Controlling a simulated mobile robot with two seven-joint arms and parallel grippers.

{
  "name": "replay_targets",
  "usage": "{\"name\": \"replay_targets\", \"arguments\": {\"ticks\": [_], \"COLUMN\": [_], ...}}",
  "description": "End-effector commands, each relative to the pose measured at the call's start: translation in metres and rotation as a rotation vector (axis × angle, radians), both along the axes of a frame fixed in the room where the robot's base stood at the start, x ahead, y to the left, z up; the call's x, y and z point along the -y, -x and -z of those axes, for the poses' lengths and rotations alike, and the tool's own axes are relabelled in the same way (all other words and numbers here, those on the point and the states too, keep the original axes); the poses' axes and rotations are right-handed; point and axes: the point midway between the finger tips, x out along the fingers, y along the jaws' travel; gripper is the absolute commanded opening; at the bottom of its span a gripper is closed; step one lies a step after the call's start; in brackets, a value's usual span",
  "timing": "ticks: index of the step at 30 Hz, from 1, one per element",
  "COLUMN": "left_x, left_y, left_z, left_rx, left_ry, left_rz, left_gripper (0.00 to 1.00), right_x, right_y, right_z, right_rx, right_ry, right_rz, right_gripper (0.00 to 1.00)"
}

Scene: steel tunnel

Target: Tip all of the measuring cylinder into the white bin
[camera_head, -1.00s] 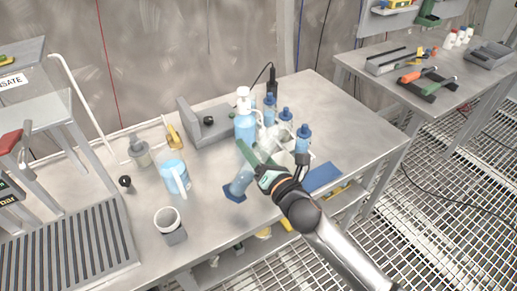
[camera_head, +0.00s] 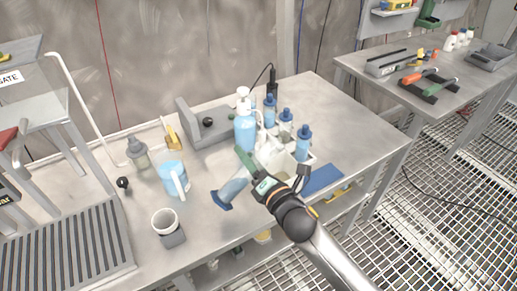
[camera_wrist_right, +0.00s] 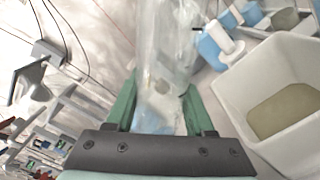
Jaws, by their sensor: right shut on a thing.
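The measuring cylinder (camera_head: 234,188) is clear with a blue foot and a pale blue tint inside. My right gripper (camera_head: 257,170) is shut around it, green fingers on either side, also in the right wrist view (camera_wrist_right: 158,105). It is tilted well over, foot to the lower left and upper end to the upper right. The white bin (camera_head: 285,159) is partly hidden behind my gripper among bottles. The right wrist view shows the bin (camera_wrist_right: 290,75) just right of the fingers, with an olive-beige patch at its bottom. Whether anything is flowing out cannot be told. My left gripper is not in view.
A blue pump bottle (camera_head: 245,130) and several blue bottles (camera_head: 303,145) crowd around the bin. A blue jug (camera_head: 172,178) and a white cup (camera_head: 165,222) stand to the left. A blue mat (camera_head: 322,179) lies near the front edge. The table's right part is clear.

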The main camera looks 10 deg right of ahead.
Motion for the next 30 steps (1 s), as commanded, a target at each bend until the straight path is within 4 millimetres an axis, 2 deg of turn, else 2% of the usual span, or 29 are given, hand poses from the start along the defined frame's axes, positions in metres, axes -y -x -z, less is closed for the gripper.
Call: {"name": "replay_targets", "arguments": {"ticks": [6,15,21,30], "left_x": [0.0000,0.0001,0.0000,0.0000], "left_y": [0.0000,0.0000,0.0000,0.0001], "left_z": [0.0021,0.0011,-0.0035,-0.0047], "left_rx": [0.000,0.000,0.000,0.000], "left_ry": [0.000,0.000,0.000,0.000], "left_rz": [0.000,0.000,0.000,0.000], "left_gripper": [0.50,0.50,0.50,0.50], "right_x": [-0.0034,-0.0037,-0.0056,-0.0051], "right_y": [0.0013,0.0013,0.0019,0.0017], "right_z": [0.0057,0.0051,0.0055,0.0056], "right_rx": [-0.047,-0.055,-0.117,-0.128], "right_ry": [-0.131,-0.152,-0.326,-0.356], "right_rz": [0.001,0.000,0.000,0.000], "right_gripper": [0.00,0.00,0.00,0.00]}}
